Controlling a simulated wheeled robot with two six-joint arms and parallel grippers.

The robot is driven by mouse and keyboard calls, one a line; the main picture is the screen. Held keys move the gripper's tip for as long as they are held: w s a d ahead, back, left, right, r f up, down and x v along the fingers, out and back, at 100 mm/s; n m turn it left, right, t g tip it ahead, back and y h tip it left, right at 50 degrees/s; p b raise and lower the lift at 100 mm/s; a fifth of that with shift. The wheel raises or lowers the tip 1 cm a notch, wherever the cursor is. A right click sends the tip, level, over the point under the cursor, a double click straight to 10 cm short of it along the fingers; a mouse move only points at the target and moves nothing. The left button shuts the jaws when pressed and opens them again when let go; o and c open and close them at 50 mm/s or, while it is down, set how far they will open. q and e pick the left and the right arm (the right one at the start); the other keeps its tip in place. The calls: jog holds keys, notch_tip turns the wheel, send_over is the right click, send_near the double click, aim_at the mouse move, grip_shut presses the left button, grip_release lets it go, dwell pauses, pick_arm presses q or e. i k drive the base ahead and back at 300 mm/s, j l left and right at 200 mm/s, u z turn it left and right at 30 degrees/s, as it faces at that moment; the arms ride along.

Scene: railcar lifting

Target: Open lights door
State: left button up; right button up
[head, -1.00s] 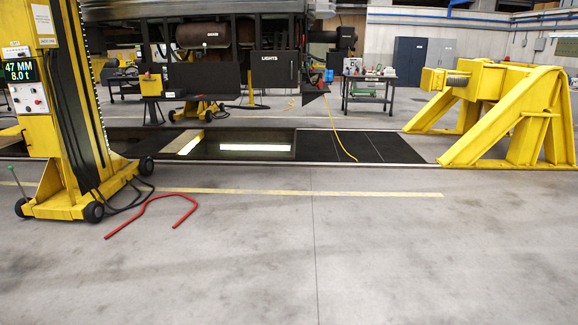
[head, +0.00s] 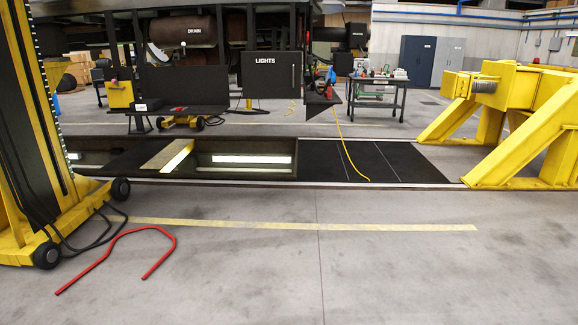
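The lights door (head: 268,78) is a dark panel with the white word LIGHTS near its top left, under the raised railcar (head: 110,32) in the head view. It looks closed, with a thin vertical handle (head: 293,76) near its right edge. It stands across the floor, beyond the pit. Neither of my grippers shows in the head view.
A yellow lifting column (head: 60,200) stands at the left, with a red bent bar (head: 125,232) and black cables on the floor. An open pit (head: 240,160) with lit strips lies before the railcar. A yellow buffer stop (head: 530,125) stands right.

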aim_at(266, 75)
jog(key=i, duration=2)
